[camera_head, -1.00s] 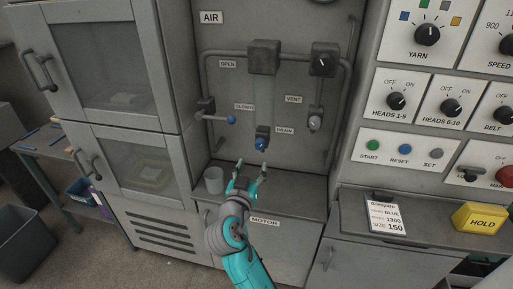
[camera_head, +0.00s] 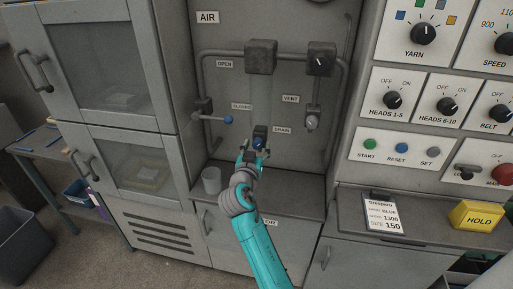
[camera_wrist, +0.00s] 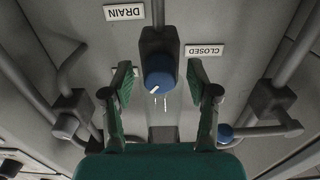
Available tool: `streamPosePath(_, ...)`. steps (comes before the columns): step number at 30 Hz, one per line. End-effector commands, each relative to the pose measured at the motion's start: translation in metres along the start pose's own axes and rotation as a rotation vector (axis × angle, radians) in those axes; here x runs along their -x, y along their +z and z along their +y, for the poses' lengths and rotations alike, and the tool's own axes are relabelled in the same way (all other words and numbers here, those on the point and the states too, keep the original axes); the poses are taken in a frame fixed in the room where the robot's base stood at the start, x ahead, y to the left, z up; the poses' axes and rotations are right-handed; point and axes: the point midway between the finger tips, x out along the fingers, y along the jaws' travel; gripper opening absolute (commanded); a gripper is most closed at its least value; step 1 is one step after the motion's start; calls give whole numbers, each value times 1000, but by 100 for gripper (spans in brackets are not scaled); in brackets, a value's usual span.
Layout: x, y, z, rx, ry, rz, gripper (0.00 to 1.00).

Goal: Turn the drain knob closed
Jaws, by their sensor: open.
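The drain knob (camera_head: 259,143) is a blue round knob under a dark block on the air panel, left of the DRAIN label (camera_head: 282,129). In the wrist view the blue knob (camera_wrist: 160,75) has a white pointer mark, with two small white marks below it. My gripper (camera_head: 257,147) is at the knob in the head view and partly covers it. In the wrist view my gripper (camera_wrist: 159,88) is open, one finger on each side of the knob, with gaps between the fingers and the knob.
A lever with a blue ball end (camera_head: 228,119) is left of the knob. The vent valve (camera_head: 312,122) is on the right. A grey cup (camera_head: 212,180) stands on the ledge below. Pipes (camera_wrist: 40,85) run on both sides in the wrist view.

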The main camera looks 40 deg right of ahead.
Motion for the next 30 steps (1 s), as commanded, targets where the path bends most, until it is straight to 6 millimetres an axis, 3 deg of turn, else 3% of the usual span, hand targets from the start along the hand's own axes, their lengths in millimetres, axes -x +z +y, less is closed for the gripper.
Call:
streamPosePath(2, 0, 0, 0, 0, 0, 0, 57)
streamPosePath(9, 0, 0, 0, 0, 0, 0, 0)
streamPosePath(20, 0, 0, 0, 45, 0, 0, 0)
streamPosePath(30, 0, 0, 0, 279, 0, 0, 0)
